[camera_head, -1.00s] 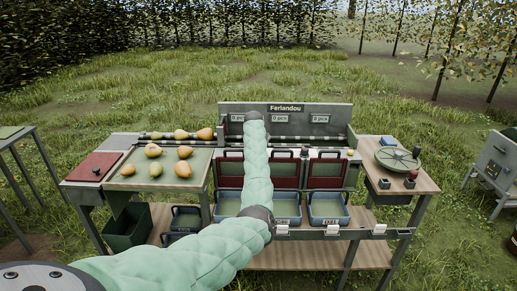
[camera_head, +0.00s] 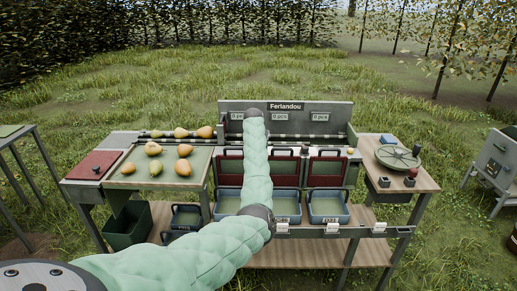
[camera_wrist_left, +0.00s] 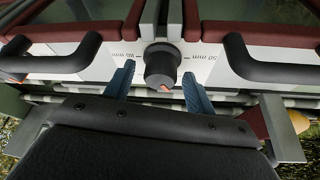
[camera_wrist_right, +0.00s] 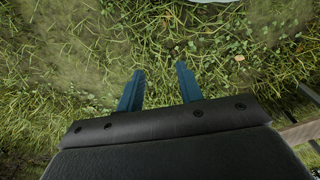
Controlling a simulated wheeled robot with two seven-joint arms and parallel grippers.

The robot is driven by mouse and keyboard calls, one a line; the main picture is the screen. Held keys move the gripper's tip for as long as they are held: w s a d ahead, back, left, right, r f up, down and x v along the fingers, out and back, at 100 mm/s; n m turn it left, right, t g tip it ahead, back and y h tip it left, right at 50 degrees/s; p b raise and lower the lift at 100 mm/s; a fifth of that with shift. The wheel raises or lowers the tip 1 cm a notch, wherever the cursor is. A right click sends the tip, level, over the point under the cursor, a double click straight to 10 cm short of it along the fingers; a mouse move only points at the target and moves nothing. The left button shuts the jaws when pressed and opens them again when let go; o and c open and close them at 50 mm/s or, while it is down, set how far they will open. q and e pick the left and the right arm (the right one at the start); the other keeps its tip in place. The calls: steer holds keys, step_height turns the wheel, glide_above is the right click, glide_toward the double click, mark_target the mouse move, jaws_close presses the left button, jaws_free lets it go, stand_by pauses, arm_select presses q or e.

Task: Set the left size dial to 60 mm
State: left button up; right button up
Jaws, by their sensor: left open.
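In the left wrist view the size dial (camera_wrist_left: 161,66) is a dark round knob with a small orange mark, set between two dark handles. Printed "mm" scale marks stand on the pale plate on both sides of it; one reads 50 mm. My left gripper (camera_wrist_left: 160,85) is open, with one blue finger on each side of the dial, apart from it as far as I can tell. In the head view my left arm's green sleeve hides the dial and the left gripper. My right gripper (camera_wrist_right: 158,85) is open and empty over grass.
The sorting bench (camera_head: 285,106) carries counter displays, red flaps and blue crates (camera_head: 328,207) below. Pears (camera_head: 155,169) lie on the tray at left. A round green scale (camera_head: 398,158) stands on the right side table. The dark handles (camera_wrist_left: 262,66) flank the dial closely.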

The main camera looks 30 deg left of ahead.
arm_select(q)
steer(key=b+v, duration=0.2)
steer(key=v, duration=0.5)
arm_select(e)
step_height(320, 180, up, 9)
steer(key=w+a, duration=0.1)
steer(key=w, duration=0.1)
steer(key=shift+w+a+f, duration=0.15)
steer(key=shift+w+f, duration=0.05)
arm_select(q)
steer(key=shift+r, duration=0.1)
